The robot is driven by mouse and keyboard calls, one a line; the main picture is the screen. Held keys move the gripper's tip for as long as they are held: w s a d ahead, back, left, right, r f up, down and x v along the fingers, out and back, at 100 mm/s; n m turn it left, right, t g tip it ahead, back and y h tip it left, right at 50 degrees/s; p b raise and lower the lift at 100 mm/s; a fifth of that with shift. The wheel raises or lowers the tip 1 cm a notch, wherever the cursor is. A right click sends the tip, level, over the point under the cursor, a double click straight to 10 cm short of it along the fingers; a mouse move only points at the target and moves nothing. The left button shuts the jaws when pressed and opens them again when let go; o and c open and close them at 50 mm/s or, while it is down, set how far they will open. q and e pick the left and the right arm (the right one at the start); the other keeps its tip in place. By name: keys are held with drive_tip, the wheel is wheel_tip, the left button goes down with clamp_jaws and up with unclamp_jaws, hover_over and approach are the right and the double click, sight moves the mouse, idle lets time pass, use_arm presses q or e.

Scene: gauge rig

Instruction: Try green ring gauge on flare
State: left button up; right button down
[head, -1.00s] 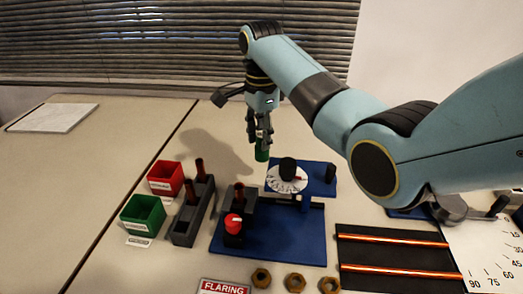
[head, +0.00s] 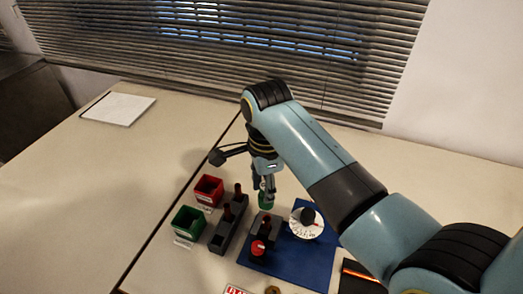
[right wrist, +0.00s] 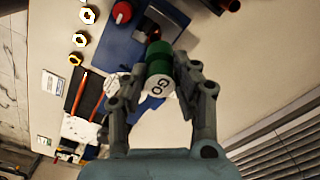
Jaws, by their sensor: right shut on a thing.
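The green ring gauge (head: 265,203), a short cylinder with a white face marked GO, is held by my right gripper (head: 265,189). The right wrist view shows the gauge (right wrist: 159,66) pinched between both fingertips (right wrist: 165,75). The gauge is just above the dark clamp block (head: 270,225) on the blue rig base. In the right wrist view a reddish-brown tube end (right wrist: 154,33) shows just past the gauge. The gauge hides part of it, and I cannot tell whether they touch. My left gripper is out of view.
A white dial (head: 306,224) with a black knob and a red knob (head: 258,248) sit close to the gauge. A dark rack (head: 226,232) with upright brown posts, a red bin (head: 208,190) and a green bin (head: 187,222) stand left.

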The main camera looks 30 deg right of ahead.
sight(266, 207)
drive_tip(key=shift+s+a, duration=0.15)
drive_tip(key=shift+s, duration=0.25)
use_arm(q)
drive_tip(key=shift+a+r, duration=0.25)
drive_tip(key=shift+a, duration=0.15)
use_arm(e)
drive_tip(key=shift+f, duration=0.1)
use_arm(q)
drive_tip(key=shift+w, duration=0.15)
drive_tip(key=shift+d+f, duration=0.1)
use_arm(e)
drive_tip(key=shift+f, duration=0.15)
drive_tip(key=shift+f, duration=0.55)
use_arm(q)
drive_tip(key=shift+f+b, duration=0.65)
drive_tip(key=shift+b, duration=0.05)
use_arm(e)
drive_tip(key=shift+f, duration=1.4)
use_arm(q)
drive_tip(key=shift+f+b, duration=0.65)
use_arm(e)
drive_tip(key=shift+f, duration=1.2)
